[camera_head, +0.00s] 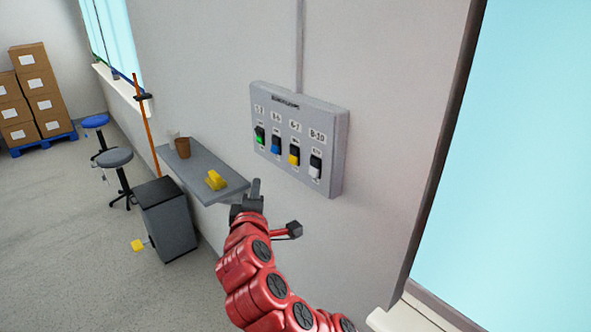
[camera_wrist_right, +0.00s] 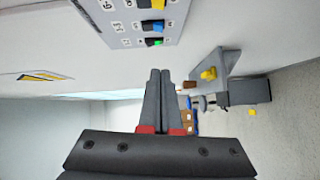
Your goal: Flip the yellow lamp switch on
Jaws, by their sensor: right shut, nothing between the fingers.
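The grey switch panel (camera_head: 327,120) is on the wall and carries green, blue, yellow and white switches in a row. The yellow switch (camera_head: 294,155) is third from the left, between the blue switch (camera_head: 276,144) and the white switch (camera_head: 315,166). In the right wrist view the yellow switch (camera_wrist_right: 152,4) is at the top edge, partly cut off. My right gripper (camera_head: 256,187) is below and left of the panel, apart from it, with its fingers shut and empty. It also shows in the right wrist view (camera_wrist_right: 160,75). My left gripper is not in view.
A grey wall shelf (camera_head: 208,167) with a brown cup (camera_head: 182,147) and a yellow object (camera_head: 215,181) is left of my right gripper. A dark cabinet (camera_head: 165,220) stands below it. A window (camera_head: 510,170) is at the right.

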